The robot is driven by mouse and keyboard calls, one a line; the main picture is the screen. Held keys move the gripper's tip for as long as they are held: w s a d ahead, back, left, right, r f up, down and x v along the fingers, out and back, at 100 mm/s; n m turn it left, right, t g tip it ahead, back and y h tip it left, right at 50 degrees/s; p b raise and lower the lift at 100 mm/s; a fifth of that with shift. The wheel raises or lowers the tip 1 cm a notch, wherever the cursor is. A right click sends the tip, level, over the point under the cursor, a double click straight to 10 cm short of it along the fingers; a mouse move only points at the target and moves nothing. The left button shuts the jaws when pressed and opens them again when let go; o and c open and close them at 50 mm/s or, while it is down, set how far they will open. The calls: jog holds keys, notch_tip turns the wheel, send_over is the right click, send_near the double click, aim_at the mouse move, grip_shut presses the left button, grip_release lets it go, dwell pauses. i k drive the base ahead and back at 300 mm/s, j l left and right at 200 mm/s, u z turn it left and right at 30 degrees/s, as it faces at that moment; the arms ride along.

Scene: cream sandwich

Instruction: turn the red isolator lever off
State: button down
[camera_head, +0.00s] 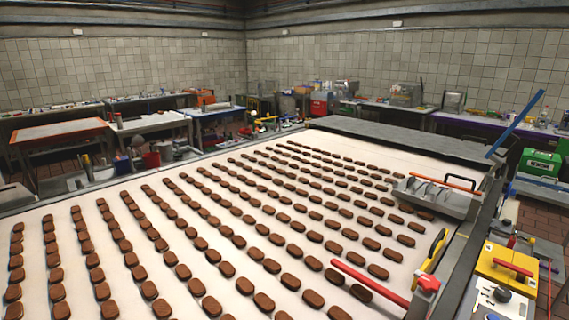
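A short red lever (513,267) lies across the top of a yellow box (497,262) at the lower right, and it looks like the isolator lever. It slants slightly down to the right. A long red bar (370,281) reaches over the conveyor's right edge, with a red knob-like part (428,283) by its right end; I cannot tell whether these belong to the isolator. No part of my gripper shows in the head view.
A wide pale conveyor (150,205) carries many brown biscuits in rows. A yellow part with a dark handle (431,257) and a grey metal unit (437,196) stand at its right edge. A blue bar (516,123) rises at the right. Benches line the walls.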

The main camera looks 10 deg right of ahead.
aim_at(496, 261)
jog(key=l, duration=0.5)
jog(key=i+l, duration=0.15)
jog(key=l, duration=0.4)
jog(key=l+z, duration=0.1)
jog(key=l, duration=0.4)
